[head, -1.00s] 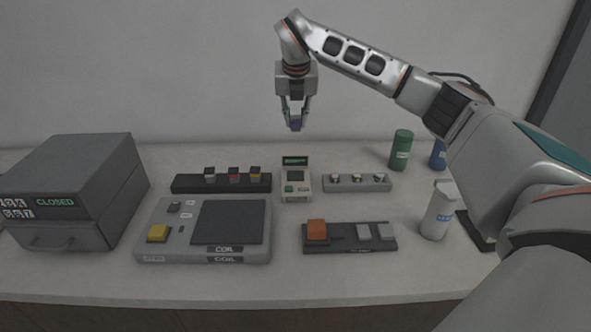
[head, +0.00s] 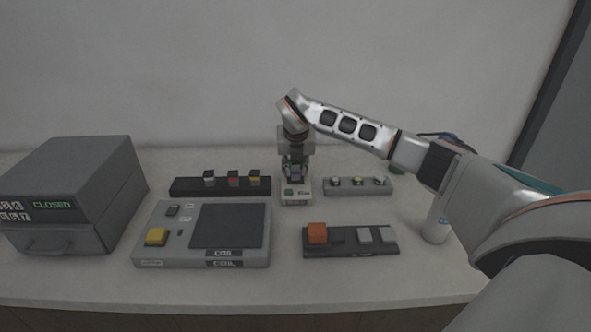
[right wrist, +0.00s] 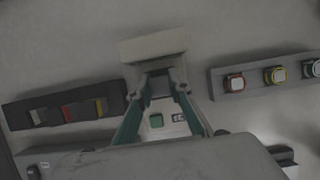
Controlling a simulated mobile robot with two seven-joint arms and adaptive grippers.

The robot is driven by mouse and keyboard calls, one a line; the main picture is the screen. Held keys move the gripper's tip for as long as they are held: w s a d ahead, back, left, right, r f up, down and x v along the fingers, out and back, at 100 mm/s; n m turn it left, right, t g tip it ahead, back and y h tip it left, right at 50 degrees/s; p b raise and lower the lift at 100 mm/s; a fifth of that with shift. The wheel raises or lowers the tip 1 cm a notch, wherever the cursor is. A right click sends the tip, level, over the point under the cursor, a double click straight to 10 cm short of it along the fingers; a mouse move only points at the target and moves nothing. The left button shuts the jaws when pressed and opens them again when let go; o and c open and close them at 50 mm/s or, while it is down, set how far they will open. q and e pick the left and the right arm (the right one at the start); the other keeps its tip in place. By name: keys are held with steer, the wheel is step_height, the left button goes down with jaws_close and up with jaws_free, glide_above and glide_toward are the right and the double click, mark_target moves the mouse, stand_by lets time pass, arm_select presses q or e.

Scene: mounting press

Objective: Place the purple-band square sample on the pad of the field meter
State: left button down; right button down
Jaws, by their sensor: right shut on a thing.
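The field meter (head: 303,199) stands at the back middle of the bench, a small pale box with a green button. My right gripper (head: 295,177) is directly over it, pointing down and shut on the purple-band square sample (head: 296,174). The sample shows only as a small purplish patch between the fingers. The gripper hides the meter's pad and most of its screen, so I cannot tell whether the sample touches the pad. In the right wrist view, the teal fingers (right wrist: 160,85) reach down over the meter (right wrist: 152,46); the sample is not clear there. My left gripper is not in view.
A dark rack (head: 190,187) with several square samples is left of the meter; a grey rack (head: 345,189) with round-topped pieces is close right. In front are a grey console (head: 170,240) and a dark block (head: 345,250) with an orange button. A white bottle (head: 437,225) stands right.

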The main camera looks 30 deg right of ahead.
steer(key=shift+f, duration=0.1)
steer(key=c, duration=1.8)
jaws_free()
steer(key=shift+c, duration=0.2)
steer(key=shift+r, duration=0.5)
steer(key=v, duration=1.1)
steer(key=shift+p, duration=0.35)
steer(key=shift+s+a, duration=0.1)
steer(key=shift+s, duration=0.05)
